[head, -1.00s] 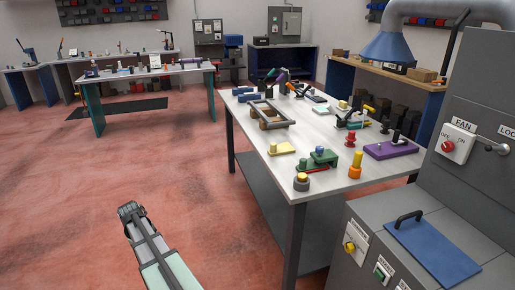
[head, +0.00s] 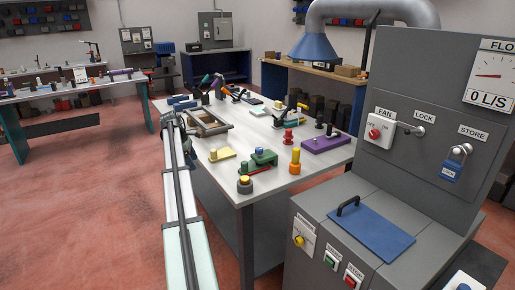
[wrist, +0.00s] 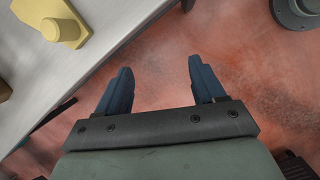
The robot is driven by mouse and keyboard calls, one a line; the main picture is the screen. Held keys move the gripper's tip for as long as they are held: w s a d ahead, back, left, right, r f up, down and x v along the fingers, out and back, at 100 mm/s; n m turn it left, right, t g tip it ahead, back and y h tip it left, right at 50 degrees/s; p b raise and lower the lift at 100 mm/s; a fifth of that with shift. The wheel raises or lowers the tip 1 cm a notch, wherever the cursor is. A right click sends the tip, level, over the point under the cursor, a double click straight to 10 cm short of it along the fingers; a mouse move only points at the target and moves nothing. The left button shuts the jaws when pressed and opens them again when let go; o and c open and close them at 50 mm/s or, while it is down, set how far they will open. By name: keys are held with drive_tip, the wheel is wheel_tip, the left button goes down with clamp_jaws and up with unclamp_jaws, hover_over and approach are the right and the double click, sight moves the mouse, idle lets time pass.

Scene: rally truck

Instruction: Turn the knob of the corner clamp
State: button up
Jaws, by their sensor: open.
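Several small fixtures stand on the near workbench (head: 232,180). I cannot tell for sure which one is the corner clamp. In the wrist view, my gripper (wrist: 160,66) is open and empty, with its dark blue fingers wide apart over the red floor beside the bench edge. A yellow piece with a round knob (wrist: 62,30) lies on the bench at the upper left, apart from the fingers. My fingers cannot be made out in the head view.
A grey frame (head: 208,123), an orange post (head: 295,160), a dark round piece with a yellow top (head: 245,185) and a purple plate (head: 325,143) share the bench. A grey cabinet with a blue lid (head: 372,235) stands front right. The floor at left is clear.

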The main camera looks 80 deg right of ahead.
drive_tip(key=s+d+r+g, duration=0.1)
drive_tip(key=s+d+r, duration=0.7)
drive_tip(key=s+d, duration=0.3)
approach(259, 148)
drive_tip(key=shift+g+y, duration=0.3)
drive_tip(key=x, duration=0.9)
drive_tip(key=shift+w+d, duration=0.15)
drive_tip(key=shift+w, duration=0.1)
drive_tip(key=shift+c, duration=0.4)
drive_tip(key=c, duration=1)
